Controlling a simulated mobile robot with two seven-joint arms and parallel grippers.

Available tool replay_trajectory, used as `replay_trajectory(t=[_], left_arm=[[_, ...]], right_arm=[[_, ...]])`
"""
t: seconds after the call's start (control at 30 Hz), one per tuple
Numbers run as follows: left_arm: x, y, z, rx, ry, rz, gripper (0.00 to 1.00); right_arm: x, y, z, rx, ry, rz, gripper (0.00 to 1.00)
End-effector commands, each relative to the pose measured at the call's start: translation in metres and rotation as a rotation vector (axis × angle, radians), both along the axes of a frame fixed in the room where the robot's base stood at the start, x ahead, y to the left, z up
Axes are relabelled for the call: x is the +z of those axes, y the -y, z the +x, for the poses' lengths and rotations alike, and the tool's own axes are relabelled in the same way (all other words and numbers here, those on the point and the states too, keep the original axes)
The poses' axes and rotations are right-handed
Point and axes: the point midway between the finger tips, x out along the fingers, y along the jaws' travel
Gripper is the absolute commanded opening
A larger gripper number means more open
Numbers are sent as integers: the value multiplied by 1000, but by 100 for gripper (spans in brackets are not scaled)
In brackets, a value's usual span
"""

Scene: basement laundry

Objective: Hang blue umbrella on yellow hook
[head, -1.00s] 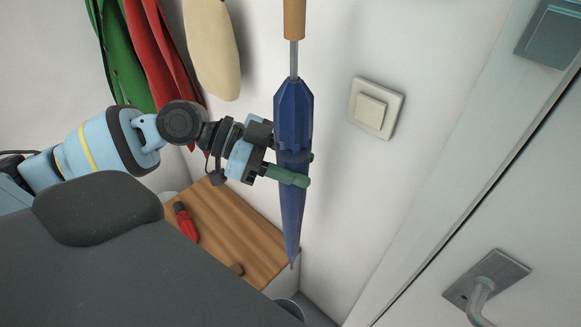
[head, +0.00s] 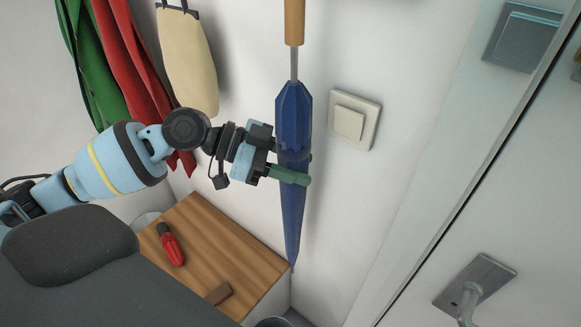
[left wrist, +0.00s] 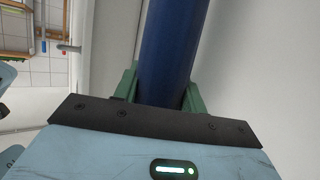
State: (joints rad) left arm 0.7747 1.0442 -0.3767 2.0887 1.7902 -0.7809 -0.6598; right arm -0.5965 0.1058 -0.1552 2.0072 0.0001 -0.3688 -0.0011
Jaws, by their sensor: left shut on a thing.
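The blue umbrella (head: 293,115) hangs upright in the head view, point down, with its wooden handle (head: 294,22) cut off by the top edge. My left gripper (head: 291,172) is shut on the umbrella's folded blue cloth, its green fingers on either side. In the left wrist view, the blue cloth (left wrist: 173,50) runs up between the green fingers (left wrist: 160,88). The yellow hook is not visible in either view. My right gripper is not in view.
Green (head: 92,65), red (head: 140,85) and cream (head: 186,60) items hang on the wall at left. A wooden-topped cabinet (head: 215,240) with a red object (head: 171,246) stands below. A light switch (head: 354,119) and a door handle (head: 472,290) are at right.

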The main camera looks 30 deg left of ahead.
Motion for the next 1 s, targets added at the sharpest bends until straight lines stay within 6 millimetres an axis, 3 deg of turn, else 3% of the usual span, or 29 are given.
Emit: replay_trajectory(t=[0.43, 1.0], left_arm=[[-11, 3, 17, -1, 1, -2, 5], [-17, 3, 20, 1, 2, 0, 5]], right_arm=[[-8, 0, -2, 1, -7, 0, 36], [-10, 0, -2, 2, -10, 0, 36]])
